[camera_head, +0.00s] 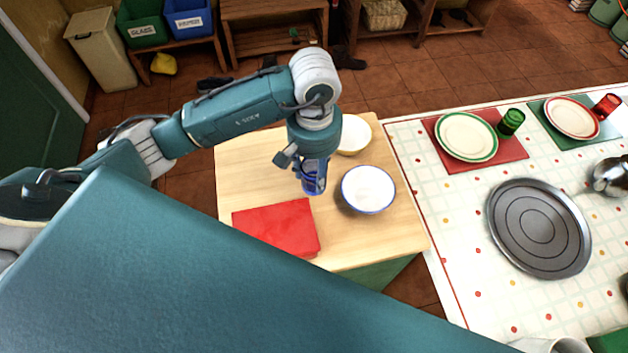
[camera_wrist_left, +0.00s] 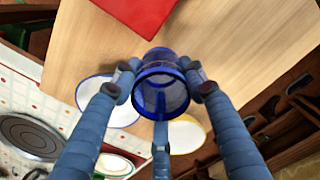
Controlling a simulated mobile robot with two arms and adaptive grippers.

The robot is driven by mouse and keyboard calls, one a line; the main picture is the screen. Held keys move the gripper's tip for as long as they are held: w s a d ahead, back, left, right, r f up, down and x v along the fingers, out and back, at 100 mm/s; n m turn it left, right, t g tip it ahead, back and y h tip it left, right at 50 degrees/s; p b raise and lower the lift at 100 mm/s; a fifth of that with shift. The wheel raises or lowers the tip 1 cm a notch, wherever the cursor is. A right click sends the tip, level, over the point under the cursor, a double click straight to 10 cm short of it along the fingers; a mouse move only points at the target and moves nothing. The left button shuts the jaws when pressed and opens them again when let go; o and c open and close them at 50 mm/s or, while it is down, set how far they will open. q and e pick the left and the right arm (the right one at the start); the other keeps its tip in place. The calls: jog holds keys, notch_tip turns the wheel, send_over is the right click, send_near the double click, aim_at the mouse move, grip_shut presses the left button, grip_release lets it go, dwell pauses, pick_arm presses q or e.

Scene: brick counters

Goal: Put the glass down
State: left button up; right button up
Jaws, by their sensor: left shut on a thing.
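A blue see-through glass (camera_head: 311,184) is between the fingers of my left gripper (camera_head: 308,172), over a small light-wood table (camera_head: 260,168). In the left wrist view the fingers of my left gripper (camera_wrist_left: 160,88) close around the blue glass (camera_wrist_left: 160,75), with its open rim facing the camera. The glass is upright or nearly so. I cannot tell whether its base touches the wood. My right gripper does not show.
A blue-rimmed white bowl (camera_head: 368,189) stands just right of the glass, and a yellow-rimmed dish (camera_head: 353,134) behind it. Bare wood lies left of the glass.

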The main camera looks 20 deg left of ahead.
aim_at(315, 187)
pick_arm(q)
notch_tip(315, 187, down, 6)
jog(key=shift+r+p, duration=0.2)
jog(key=shift+p, duration=0.35)
jog(key=shift+f+b, duration=0.3)
jog(key=shift+f, duration=0.1)
jog(key=shift+c, duration=0.2)
jog(key=o, duration=1.3)
jog(key=shift+r, duration=0.1)
jog(key=shift+c, duration=0.2)
